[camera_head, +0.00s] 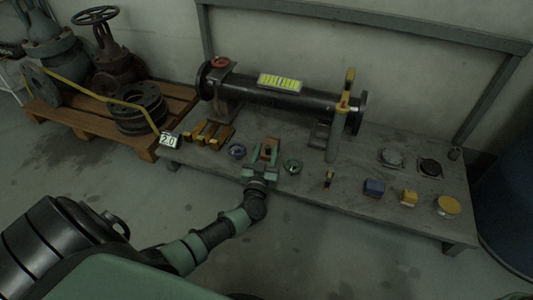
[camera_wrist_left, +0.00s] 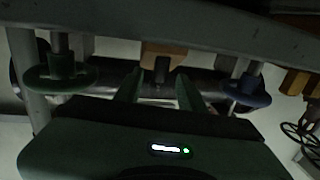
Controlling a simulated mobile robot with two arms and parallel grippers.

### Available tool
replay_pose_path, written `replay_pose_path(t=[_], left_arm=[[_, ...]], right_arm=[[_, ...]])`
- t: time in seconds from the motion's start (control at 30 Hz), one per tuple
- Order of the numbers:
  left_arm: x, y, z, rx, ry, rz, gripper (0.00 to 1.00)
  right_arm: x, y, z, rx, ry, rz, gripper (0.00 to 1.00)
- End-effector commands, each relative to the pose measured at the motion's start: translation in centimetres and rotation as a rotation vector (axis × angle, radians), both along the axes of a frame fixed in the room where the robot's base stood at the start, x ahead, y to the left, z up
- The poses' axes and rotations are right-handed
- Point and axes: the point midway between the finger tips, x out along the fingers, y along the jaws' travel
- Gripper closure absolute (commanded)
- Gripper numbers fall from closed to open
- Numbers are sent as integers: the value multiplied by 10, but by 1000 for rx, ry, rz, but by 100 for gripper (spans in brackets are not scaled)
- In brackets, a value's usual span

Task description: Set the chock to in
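An orange-brown block in a small greenish holder (camera_head: 268,150) sits near the front edge of the bench, between a blue round knob (camera_head: 237,150) and a green round knob (camera_head: 293,166). I take it to be the chock, but cannot be sure. My left gripper (camera_head: 266,164) is just in front of it. In the left wrist view the brown block (camera_wrist_left: 163,54) shows ahead of the left gripper (camera_wrist_left: 158,88), whose two fingers stand apart with nothing clearly held. Whether they touch the block cannot be told. My right gripper is not seen.
The bench (camera_head: 340,185) carries a dark pipe (camera_head: 300,103), yellow blocks (camera_head: 210,133) at left, and a small yellow piece (camera_head: 328,178), blue block (camera_head: 374,187) and yellow-topped disc (camera_head: 447,206) at right. Valves stand on a pallet (camera_head: 90,122) at left. Floor in front is clear.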

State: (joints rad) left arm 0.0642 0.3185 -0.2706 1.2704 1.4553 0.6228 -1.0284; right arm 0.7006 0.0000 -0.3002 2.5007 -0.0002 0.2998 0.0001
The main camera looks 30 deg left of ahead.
Motion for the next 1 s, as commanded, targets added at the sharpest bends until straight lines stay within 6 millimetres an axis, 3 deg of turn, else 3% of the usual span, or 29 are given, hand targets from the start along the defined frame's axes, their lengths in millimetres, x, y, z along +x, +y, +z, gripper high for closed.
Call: replay_pose_path(t=[0.07, 0.2, 1.0], left_arm=[[0, 0, 0, 0, 0, 0, 60], [0, 0, 0, 0, 0, 0, 99], [-1, 0, -1, 1, 0, 1, 100]], right_arm=[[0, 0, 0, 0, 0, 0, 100], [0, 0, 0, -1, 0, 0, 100], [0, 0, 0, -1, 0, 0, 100]])
